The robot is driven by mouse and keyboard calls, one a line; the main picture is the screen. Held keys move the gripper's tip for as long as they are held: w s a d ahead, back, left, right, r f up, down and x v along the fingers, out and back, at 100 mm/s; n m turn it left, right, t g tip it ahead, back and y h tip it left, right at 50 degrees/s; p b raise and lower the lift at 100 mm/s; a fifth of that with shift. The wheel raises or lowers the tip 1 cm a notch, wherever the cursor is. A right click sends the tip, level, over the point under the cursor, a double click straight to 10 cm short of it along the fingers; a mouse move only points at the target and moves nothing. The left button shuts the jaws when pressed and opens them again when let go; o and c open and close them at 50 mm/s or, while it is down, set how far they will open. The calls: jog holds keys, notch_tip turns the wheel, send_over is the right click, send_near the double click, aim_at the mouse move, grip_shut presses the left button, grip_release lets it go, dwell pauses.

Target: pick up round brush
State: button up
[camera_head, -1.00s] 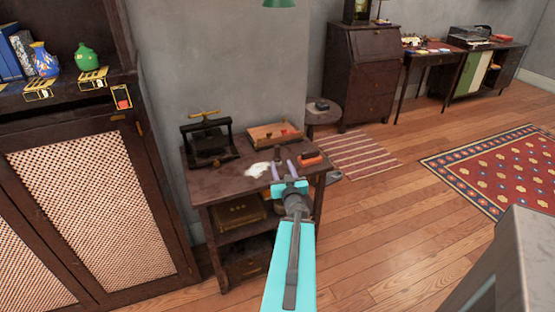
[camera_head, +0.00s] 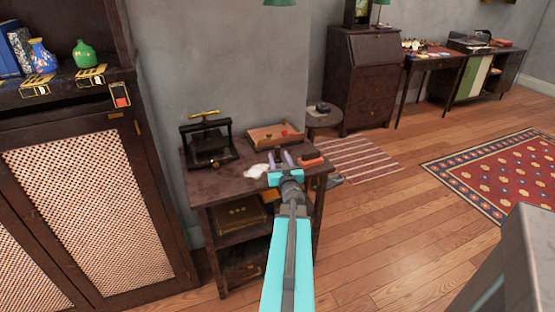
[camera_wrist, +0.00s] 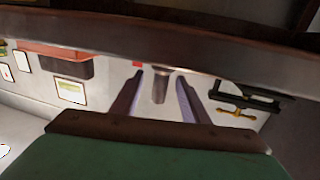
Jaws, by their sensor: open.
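My gripper (camera_head: 280,160) reaches over the small dark side table (camera_head: 230,185), with its two purple fingers apart and empty. A small dark upright thing (camera_head: 279,154), perhaps the round brush, shows by the fingertips, partly hidden by them. In the wrist view, which looks upside down, a grey-brown cylinder (camera_wrist: 160,88) with a wider end shows between the two fingers of my gripper (camera_wrist: 160,92). It may be the round brush. I cannot tell whether either finger touches it.
On the table, a black press with a yellow handle (camera_head: 208,140) stands left, a wooden tray (camera_head: 262,137) behind, a white patch (camera_head: 256,171) beside the gripper, and an orange-red block (camera_head: 311,161) close on the right. A tall cabinet (camera_head: 80,200) stands left of the table.

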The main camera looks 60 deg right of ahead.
jog(key=shift+w+d, duration=0.45)
jog(key=shift+x, duration=2.6)
jog(key=shift+w+a+r, duration=0.1)
jog(key=shift+r, duration=0.05)
jog(key=shift+c, duration=0.3)
grip_shut()
